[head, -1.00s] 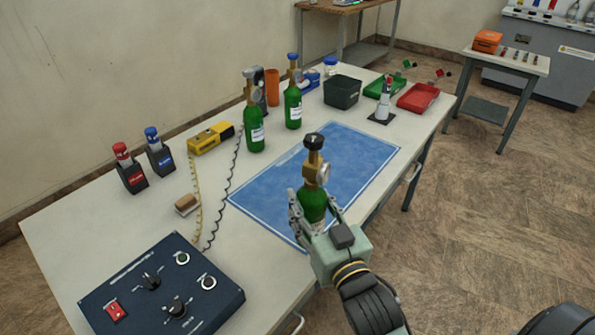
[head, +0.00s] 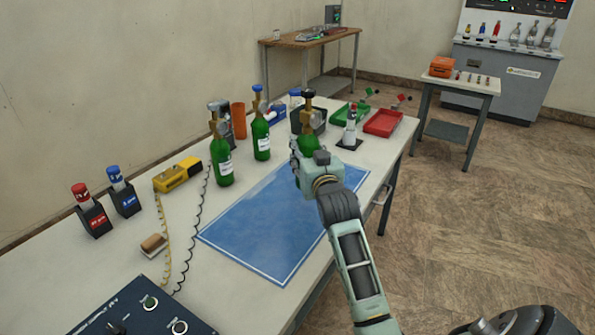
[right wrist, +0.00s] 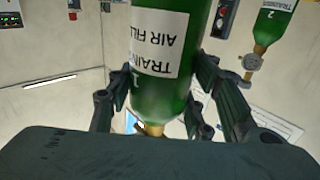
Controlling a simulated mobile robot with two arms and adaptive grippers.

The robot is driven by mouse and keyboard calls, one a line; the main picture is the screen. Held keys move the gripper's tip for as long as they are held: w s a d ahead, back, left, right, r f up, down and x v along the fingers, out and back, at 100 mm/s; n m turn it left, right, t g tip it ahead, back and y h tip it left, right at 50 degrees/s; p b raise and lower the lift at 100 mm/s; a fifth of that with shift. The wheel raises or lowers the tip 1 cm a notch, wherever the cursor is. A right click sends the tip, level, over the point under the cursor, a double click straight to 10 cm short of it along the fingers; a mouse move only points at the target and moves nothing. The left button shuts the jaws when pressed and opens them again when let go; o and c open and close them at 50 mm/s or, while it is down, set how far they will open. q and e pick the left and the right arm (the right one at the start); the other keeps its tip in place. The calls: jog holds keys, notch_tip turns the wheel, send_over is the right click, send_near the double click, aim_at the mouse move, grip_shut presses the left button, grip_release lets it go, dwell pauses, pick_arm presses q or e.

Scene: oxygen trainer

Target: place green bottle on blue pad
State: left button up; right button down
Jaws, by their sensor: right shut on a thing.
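A green bottle (head: 307,143) with a black-topped brass valve is held in my right gripper (head: 302,162), by the far end of the blue pad. In the right wrist view, the fingers are closed around the bottle (right wrist: 165,50), and its white label faces the camera. The gripper hides the bottle's lower part in the head view, so I cannot tell whether it touches anything. The blue pad (head: 265,225) lies flat on the white table, its near part bare. Two other green bottles, one grey-topped (head: 221,160) and one blue-topped (head: 261,138), stand upright left of the pad. My left gripper is out of view.
A dark bin (head: 318,118), a small stand (head: 350,135), a green tray (head: 346,115) and a red tray (head: 383,123) are at the far end. A yellow tool (head: 178,175), two dark holders and a control box (head: 135,312) lie to the left and near.

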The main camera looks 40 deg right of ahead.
jog(key=w+d+f, duration=0.1)
jog(key=w+f, duration=0.5)
jog(key=f, duration=0.1)
jog(key=shift+w+d+f, duration=0.15)
jog(key=shift+d+f, duration=0.1)
jog(key=c, duration=0.9)
grip_release()
jog(key=shift+f, duration=0.15)
jog(key=v, duration=1.2)
